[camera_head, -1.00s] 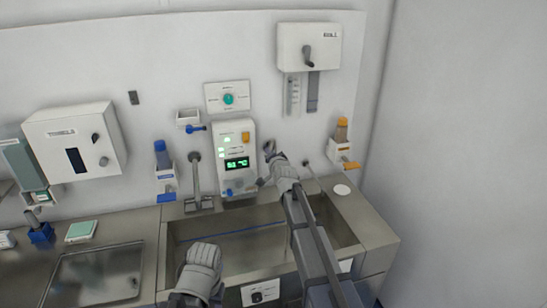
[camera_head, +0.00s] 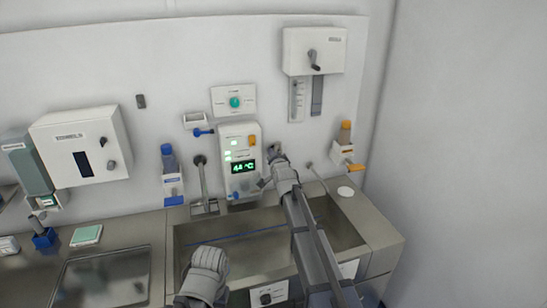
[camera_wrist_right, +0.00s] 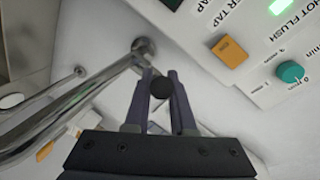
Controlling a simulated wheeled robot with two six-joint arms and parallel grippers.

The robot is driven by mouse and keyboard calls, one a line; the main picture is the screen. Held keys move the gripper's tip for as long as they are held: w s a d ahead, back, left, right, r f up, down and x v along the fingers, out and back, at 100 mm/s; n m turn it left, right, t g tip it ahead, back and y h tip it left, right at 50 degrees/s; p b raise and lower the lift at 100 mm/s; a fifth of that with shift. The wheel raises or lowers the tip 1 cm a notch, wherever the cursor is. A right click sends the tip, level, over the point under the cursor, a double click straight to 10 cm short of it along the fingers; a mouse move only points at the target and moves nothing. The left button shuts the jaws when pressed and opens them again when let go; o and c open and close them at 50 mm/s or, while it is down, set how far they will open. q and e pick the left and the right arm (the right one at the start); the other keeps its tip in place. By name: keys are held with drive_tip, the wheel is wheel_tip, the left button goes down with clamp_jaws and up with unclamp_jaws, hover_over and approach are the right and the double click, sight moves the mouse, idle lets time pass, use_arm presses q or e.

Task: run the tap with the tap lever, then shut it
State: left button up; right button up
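The tap lever's dark round knob (camera_wrist_right: 162,88) sits between the two fingers of my right gripper (camera_wrist_right: 163,80) in the right wrist view. The fingers appear closed against it on both sides. A chrome tap fitting (camera_wrist_right: 143,47) joins the wall just behind the knob, with curved pipes running down to the left. In the head view my right gripper (camera_head: 273,170) is at the wall, right of the control panel (camera_head: 238,150); my own arm partly hides the tap there. I cannot make out flowing water.
A steel sink (camera_head: 190,235) lies under the panel. A second wall pipe (camera_head: 201,175) stands left of it, near a blue-capped bottle (camera_head: 170,160). An orange-capped bottle (camera_head: 345,135) and wall dispenser (camera_head: 313,48) are at the right. The towel box (camera_head: 85,150) is at left.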

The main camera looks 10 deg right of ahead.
drive_tip(key=shift+o, duration=1.8)
drive_tip(key=shift+f, duration=0.1)
drive_tip(key=shift+s, duration=0.15)
drive_tip(key=p+v, duration=0.1)
drive_tip(key=v, duration=0.6)
drive_tip(key=shift+s+r+p, duration=0.25)
drive_tip(key=shift+s+p, duration=0.05)
drive_tip(key=shift+p, duration=0.1)
